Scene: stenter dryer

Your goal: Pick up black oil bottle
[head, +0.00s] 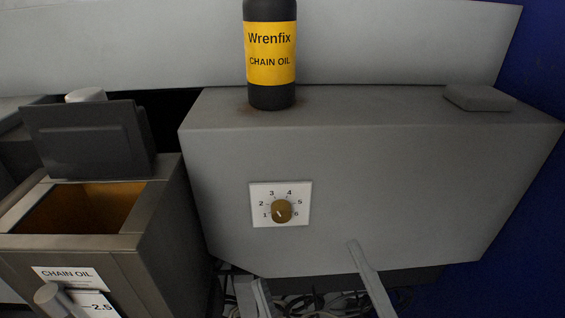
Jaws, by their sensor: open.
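The black oil bottle (269,98) stands upright on top of a grey box housing (390,190), near its back left part. Its yellow label reads "Wrenfix CHAIN OIL". The bottle's top is cut off by the upper edge of the view. A brownish stain shows around its base. My gripper (308,264) is at the bottom of the view, in front of and below the bottle. Its two pale fingers are apart with nothing between them, and they do not touch the bottle.
A dial (281,211) numbered 1 to 6 is on the housing's front. A flat grey block (479,98) lies at the housing's right. At left, an oil tank (150,225) labelled "CHAIN OIL" has its dark lid (88,140) raised. Cables lie below.

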